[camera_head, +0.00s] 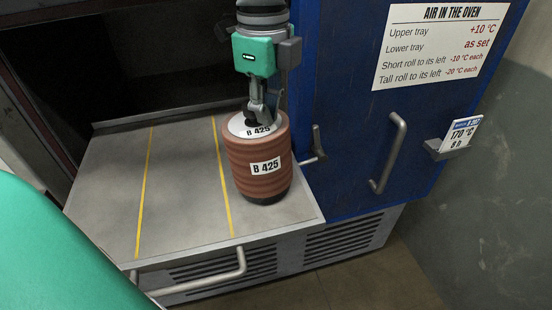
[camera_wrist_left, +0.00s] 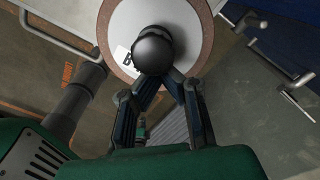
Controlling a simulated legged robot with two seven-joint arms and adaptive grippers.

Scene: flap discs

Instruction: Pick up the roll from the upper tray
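The roll (camera_head: 257,186) is a brown ribbed cylinder labelled B 425, with a pale top disc and a dark base. It appears upright over the right part of the grey tray (camera_head: 180,190), right of the second yellow line. Whether its base touches the tray is unclear. My left gripper (camera_head: 258,110) reaches down from above to the roll's top. In the left wrist view its fingers close in at the round black knob (camera_wrist_left: 153,48) on the pale top disc (camera_wrist_left: 192,22); the fingertips are partly hidden behind the knob. My right gripper is not in view.
The blue oven door (camera_head: 345,130) with its handle (camera_head: 388,153) stands close right of the roll, and a latch lever (camera_head: 316,145) projects beside it. A sign (camera_head: 440,45) lists tray temperatures. A card (camera_head: 461,135) reads 170 °C, 8 h. The tray's left part is clear.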

